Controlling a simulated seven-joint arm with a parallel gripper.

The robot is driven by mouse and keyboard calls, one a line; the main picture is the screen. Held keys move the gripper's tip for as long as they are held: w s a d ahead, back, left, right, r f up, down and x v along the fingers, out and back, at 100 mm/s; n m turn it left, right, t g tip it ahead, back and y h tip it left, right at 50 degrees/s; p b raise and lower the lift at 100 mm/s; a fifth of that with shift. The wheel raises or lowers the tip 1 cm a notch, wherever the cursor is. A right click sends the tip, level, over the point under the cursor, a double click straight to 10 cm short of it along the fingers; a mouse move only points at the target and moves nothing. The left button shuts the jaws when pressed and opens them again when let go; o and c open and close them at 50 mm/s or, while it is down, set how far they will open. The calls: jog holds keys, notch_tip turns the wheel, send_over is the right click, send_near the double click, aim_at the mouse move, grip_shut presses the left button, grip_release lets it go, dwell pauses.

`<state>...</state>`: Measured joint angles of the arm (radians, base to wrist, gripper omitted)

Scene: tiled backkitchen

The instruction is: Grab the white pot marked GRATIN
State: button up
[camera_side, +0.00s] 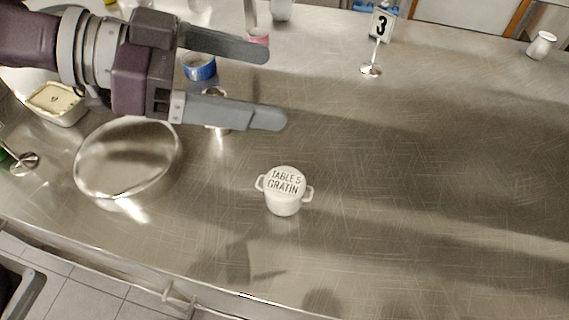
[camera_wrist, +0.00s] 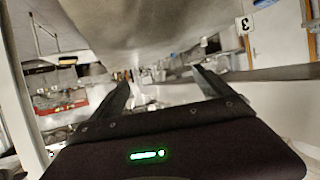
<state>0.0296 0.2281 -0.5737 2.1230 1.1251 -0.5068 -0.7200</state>
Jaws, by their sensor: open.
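I cannot make out the pot in the wrist view.
A round steel pan (camera_side: 127,160) lies left of the pot. A small white jar (camera_side: 542,45) is at far right. The counter right of the pot is clear.

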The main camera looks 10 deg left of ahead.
send_near(301, 189)
jog(key=w+f, duration=0.1)
jog(key=w+d+f, duration=0.2)
jog(key=f, duration=0.1)
jog(key=shift+d+f, duration=0.15)
jog(key=shift+f, duration=0.2)
jog(key=x, duration=0.6)
jog(key=shift+w+d, duration=0.15)
jog(key=shift+d, duration=0.3)
jog(key=shift+r, duration=0.1)
jog(key=c, duration=1.8)
